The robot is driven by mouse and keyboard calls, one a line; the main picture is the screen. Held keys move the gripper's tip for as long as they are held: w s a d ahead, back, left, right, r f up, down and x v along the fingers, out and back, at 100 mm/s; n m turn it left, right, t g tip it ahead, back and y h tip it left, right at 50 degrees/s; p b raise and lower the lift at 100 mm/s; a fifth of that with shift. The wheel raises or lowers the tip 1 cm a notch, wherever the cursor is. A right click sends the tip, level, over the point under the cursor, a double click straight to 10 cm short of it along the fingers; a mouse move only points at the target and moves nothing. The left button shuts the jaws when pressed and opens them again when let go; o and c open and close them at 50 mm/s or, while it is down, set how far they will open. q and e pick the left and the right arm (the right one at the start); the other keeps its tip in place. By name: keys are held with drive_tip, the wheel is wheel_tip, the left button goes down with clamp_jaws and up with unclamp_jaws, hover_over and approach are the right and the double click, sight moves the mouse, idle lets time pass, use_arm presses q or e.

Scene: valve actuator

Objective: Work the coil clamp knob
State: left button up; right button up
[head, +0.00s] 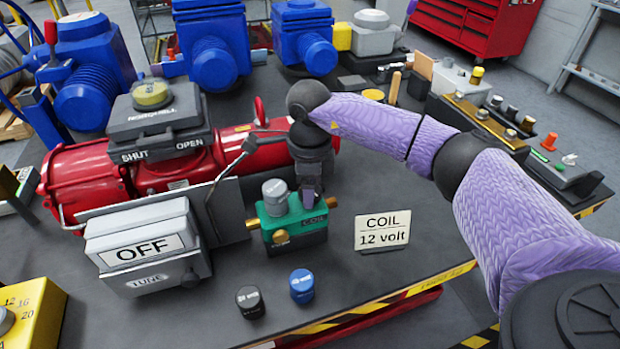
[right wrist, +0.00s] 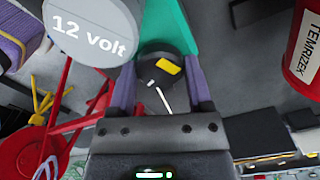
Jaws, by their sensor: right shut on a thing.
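The green valve body (head: 300,222) marked COIL stands on the bench with brass fittings at its sides and front. A grey cylindrical coil (head: 276,190) is seated upright on it; in the right wrist view the coil (right wrist: 90,35) reads 12 volt. My right gripper (head: 311,190) reaches down onto the right part of the green body. In the right wrist view, its purple fingers (right wrist: 160,88) are shut on a black round knob (right wrist: 152,66) with a yellow mark. The gripper hides this knob in the head view. My left gripper is not in view.
A sign reading COIL 12 volt (head: 382,232) stands to the right. A black coil (head: 250,301) and a blue coil (head: 302,285) stand in front. A grey box reading OFF (head: 147,250) and the red actuator (head: 85,180) are left. The bench's right front is clear.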

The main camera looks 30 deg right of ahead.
drive_tip(key=m+p, duration=0.3)
drive_tip(key=m, duration=0.2)
drive_tip(key=shift+r+m, duration=0.15)
drive_tip(key=shift+m, duration=0.25)
drive_tip(key=m+p, duration=0.2)
drive_tip(key=m, duration=0.2)
drive_tip(key=m+p, duration=0.3)
drive_tip(key=m, duration=0.2)
drive_tip(key=shift+d+m, duration=0.1)
drive_tip(key=shift+m, duration=0.3)
drive_tip(key=m+p, duration=0.2)
drive_tip(key=m, duration=0.2)
drive_tip(key=shift+p, duration=0.3)
drive_tip(key=shift+m, duration=0.5)
